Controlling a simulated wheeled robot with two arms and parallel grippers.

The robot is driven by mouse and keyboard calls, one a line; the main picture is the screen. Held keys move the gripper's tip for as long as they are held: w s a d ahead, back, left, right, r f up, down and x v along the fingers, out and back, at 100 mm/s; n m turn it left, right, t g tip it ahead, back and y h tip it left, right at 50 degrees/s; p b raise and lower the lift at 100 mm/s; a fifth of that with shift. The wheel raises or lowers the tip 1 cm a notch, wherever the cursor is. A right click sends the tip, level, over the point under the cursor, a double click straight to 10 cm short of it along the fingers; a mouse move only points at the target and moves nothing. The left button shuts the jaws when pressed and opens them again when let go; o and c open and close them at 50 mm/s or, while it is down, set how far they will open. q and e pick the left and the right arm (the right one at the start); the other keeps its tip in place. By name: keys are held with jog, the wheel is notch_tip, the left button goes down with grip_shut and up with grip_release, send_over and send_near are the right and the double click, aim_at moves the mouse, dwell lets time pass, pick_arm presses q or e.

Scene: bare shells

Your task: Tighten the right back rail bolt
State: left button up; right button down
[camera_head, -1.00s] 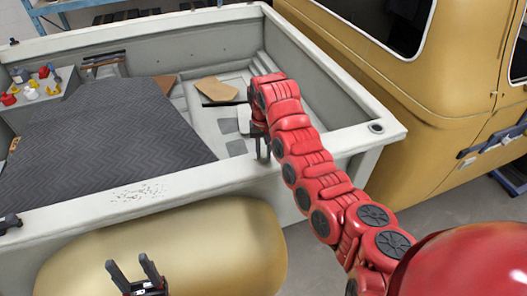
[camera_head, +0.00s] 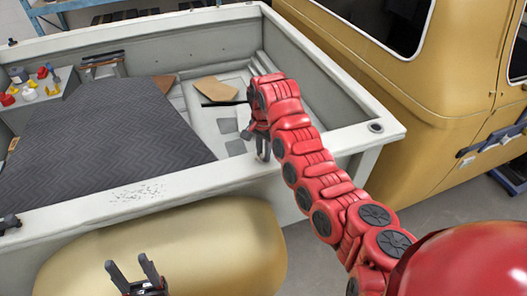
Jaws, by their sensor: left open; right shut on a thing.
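My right gripper (camera_head: 262,150), at the end of the red arm, is at the inner edge of the near rail (camera_head: 225,187) of the pickup bed. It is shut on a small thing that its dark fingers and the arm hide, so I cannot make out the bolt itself. My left gripper (camera_head: 133,268) is open and empty. Its two dark fingers point up in front of the yellow fender, below the near rail. A small dark fitting (camera_head: 9,223) sits on the same rail at the far left.
A dark ribbed mat (camera_head: 100,140) covers much of the bed. A brown piece (camera_head: 207,88) and a thin black bar (camera_head: 218,103) lie farther in. The yellow cab (camera_head: 430,110) bounds the right side.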

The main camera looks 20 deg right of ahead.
jog(key=shift+m, duration=0.3)
dwell(0.4)
jog(key=c, duration=0.7)
grip_release()
notch_tip(320, 180, up, 18)
jog(key=shift+f+b, duration=0.25)
jog(key=shift+b, duration=0.2)
jog(key=shift+f, duration=0.1)
